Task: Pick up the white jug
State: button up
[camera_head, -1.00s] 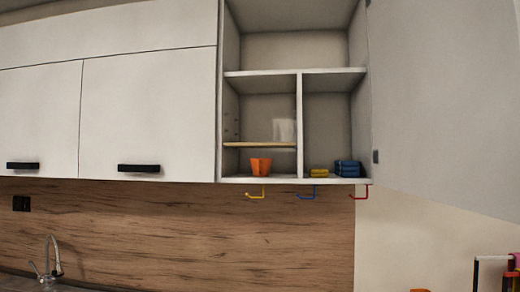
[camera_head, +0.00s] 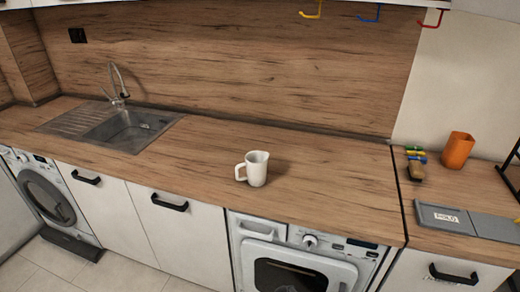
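The white jug (camera_head: 257,169) stands upright on the wooden worktop (camera_head: 320,185), right of the sink. Its handle (camera_head: 240,172) points to the left and its open top faces up. Nothing touches it. My gripper is not in view.
A metal sink with a tap (camera_head: 122,125) is set in the worktop at left. At right, past a seam, are an orange cup (camera_head: 457,150), small coloured items (camera_head: 416,162) and a grey flat box (camera_head: 446,218). The worktop around the jug is clear. Coloured hooks (camera_head: 369,14) hang above.

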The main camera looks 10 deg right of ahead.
aim_at(256, 164)
jog(key=u, duration=0.1)
jog(key=k, duration=0.55)
jog(key=u, duration=0.5)
jog(key=k, duration=0.8)
jog(key=u, duration=0.45)
jog(key=i, duration=0.8)
jog(key=u, duration=0.55)
jog(key=i, duration=0.65)
jog(key=u, duration=0.3)
